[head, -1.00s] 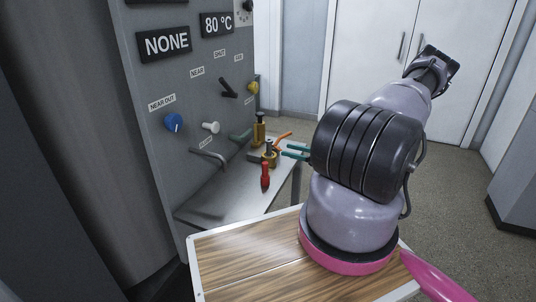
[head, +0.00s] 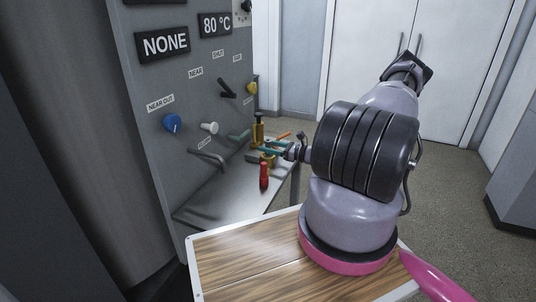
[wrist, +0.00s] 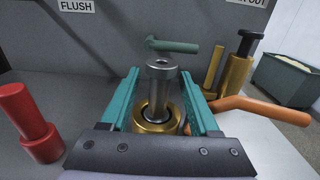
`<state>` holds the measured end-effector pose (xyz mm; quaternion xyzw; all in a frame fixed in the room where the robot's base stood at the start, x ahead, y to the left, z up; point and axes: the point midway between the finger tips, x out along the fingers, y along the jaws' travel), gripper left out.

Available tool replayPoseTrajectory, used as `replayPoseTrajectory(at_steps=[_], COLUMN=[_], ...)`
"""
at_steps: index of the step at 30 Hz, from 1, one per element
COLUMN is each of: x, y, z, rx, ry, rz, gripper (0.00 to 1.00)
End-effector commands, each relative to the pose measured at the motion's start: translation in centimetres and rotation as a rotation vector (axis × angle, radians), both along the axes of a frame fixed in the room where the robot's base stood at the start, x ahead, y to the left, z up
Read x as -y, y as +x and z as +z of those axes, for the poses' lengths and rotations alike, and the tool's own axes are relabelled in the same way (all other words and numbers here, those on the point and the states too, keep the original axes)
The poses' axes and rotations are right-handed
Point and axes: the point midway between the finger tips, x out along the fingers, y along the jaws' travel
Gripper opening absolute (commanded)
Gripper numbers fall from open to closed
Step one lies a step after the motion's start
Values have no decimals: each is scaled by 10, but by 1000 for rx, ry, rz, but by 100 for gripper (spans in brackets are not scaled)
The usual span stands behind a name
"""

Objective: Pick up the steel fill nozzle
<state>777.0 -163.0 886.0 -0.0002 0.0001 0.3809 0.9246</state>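The steel nozzle (wrist: 160,82) is a grey upright cylinder with a hole in its top. It stands in a brass ring-shaped holder (wrist: 157,126) on the steel shelf. My gripper (wrist: 165,80) has teal fingers, one on each side of the nozzle, with a visible gap between each finger and the steel. It is open and not holding the nozzle. In the head view my gripper (head: 268,149) reaches left over the shelf to the brass fittings, and its fingers largely hide the nozzle.
A red-handled part (wrist: 31,124) stands to the left, and an orange lever (wrist: 255,104) to the right. A second brass fitting (wrist: 237,70) with a dark top is behind right. The grey panel (head: 187,90) with knobs and a teal handle (wrist: 172,46) rises behind.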

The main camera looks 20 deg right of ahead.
Motion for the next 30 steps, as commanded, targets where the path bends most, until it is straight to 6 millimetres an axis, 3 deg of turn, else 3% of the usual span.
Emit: replayPoseTrajectory(at_steps=[1, 3, 5, 17, 30], x=[0, 0, 0, 0, 0], y=[0, 0, 0, 0, 0], z=[0, 0, 0, 4, 63], rx=[0, 0, 0, 1, 2], ry=[0, 0, 0, 1, -2], rz=[0, 0, 0, 0, 2], gripper=[47, 20, 0, 0, 0])
